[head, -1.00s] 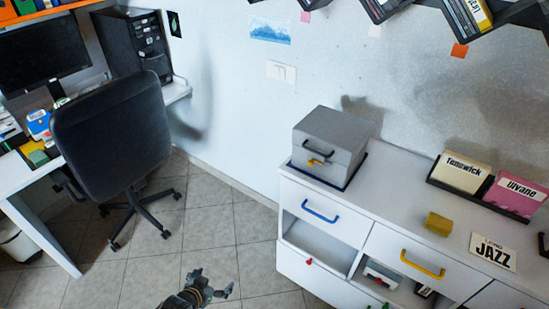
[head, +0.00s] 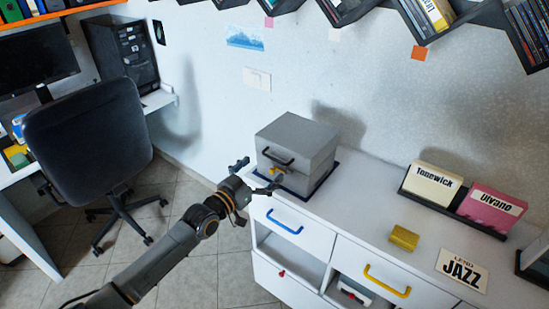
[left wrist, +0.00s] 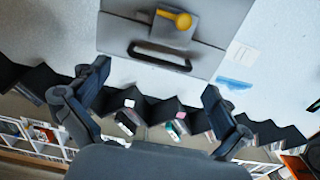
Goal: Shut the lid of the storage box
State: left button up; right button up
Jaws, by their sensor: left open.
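The grey storage box (head: 300,150) stands on a dark mat at the left end of the white cabinet. Its lid (head: 299,131) lies down over the body; I cannot tell whether a small gap is left. A black handle (head: 279,157) and a yellow latch (head: 277,170) are on its front. My left gripper (head: 257,176) is open and empty, just in front of the box front, near the latch. In the left wrist view the box (left wrist: 210,22), handle (left wrist: 160,57) and yellow latch (left wrist: 174,19) show beyond the open fingers (left wrist: 156,80). My right gripper is not in view.
The white cabinet (head: 350,215) has drawers with blue and yellow handles. A black chair (head: 88,130) and desk are at left. Disc shelves hang above.

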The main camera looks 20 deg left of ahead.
aim_at(275, 159)
pick_arm(q)
jog(key=x, duration=0.5)
jog(key=shift+w, duration=0.25)
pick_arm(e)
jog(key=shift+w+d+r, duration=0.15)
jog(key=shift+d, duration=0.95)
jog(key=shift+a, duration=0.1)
